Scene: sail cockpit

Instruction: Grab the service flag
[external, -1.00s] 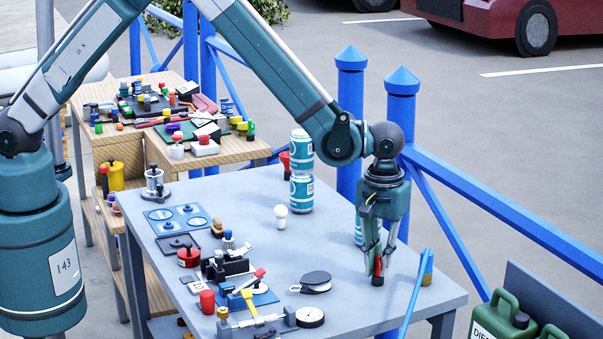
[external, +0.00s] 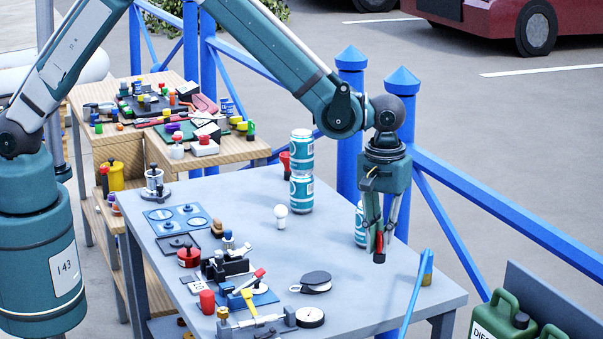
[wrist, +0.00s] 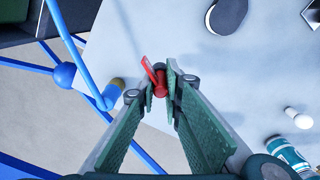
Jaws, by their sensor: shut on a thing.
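The service flag (external: 379,244) is a small red piece, and in the external view it hangs between my fingertips. It also shows in the wrist view as a red flat part and a round red part (wrist: 159,88). My gripper (external: 378,246) is shut on it, pointing down over the right part of the grey table (external: 240,200). The flag appears slightly above the tabletop. The fingers hide part of it.
A teal can (external: 360,225) stands just behind my fingers, and two stacked cans (external: 301,192) stand farther left. A light bulb (external: 281,215) and a black disc (external: 316,279) lie left. A blue rod (external: 416,285) is at the right edge, near the blue railing (external: 470,205).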

